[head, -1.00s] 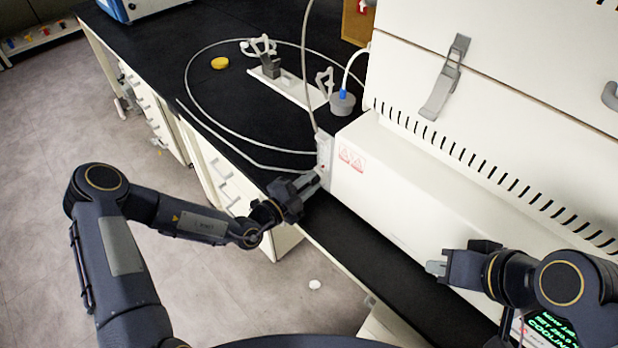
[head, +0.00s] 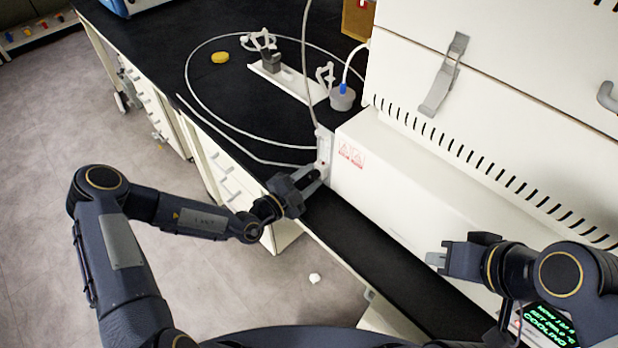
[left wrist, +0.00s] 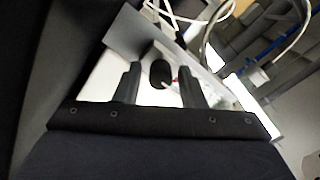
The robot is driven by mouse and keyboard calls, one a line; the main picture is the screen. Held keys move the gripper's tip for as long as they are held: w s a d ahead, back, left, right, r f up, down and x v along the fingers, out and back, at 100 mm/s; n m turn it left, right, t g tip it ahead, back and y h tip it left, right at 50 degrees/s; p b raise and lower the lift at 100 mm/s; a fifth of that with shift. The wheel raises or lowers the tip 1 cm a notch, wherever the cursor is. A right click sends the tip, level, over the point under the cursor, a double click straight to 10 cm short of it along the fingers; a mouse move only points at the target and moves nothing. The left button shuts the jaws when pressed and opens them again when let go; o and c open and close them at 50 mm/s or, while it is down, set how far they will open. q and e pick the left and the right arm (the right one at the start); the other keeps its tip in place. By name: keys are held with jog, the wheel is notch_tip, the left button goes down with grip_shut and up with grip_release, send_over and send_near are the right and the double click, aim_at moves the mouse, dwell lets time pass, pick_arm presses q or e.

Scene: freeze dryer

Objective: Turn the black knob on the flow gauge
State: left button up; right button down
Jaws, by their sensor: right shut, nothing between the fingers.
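The flow gauge (head: 324,150) is a slim pale upright block at the left end of the white machine. Its black knob (left wrist: 160,73) shows in the left wrist view, between my open left fingers (left wrist: 159,84) as seen from there, with a visible gap on each side. I cannot tell how deep the knob sits between them. In the head view my left gripper (head: 316,180) is just below and left of the gauge, and the knob is not discernible there. My right gripper (head: 433,259) is shut and empty in front of the machine, at the lower right.
The white freeze dryer (head: 430,190) fills the right side. A pale hose (head: 190,85) loops over the black bench (head: 235,110). A yellow object (head: 220,57), a white holder (head: 290,82) and a grey capped flask (head: 342,97) stand behind. The bench's front strip is clear.

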pick_arm(q)
jog(key=shift+o, duration=0.5)
jog(key=b+v, duration=0.1)
jog(key=v, duration=0.6)
jog(key=shift+s+a, duration=0.3)
jog(key=shift+s, duration=0.05)
jog(key=shift+r, duration=0.15)
jog(key=s+r+m+g+h, duration=0.1)
jog(key=s+r+m+g, duration=0.5)
jog(key=m, duration=0.9)
jog(key=s+r+m+g, duration=0.5)
jog(key=s+r+m, duration=0.2)
jog(key=m, duration=0.8)
jog(key=s+a+r+m+t+y, duration=0.3)
jog(key=s+a+m+y, duration=0.7)
jog(key=m, duration=1)
jog(key=s+a+r, duration=0.1)
jog(key=a, duration=0.3)
jog(key=shift+s+t, duration=0.3)
jog(key=shift+t, duration=0.1)
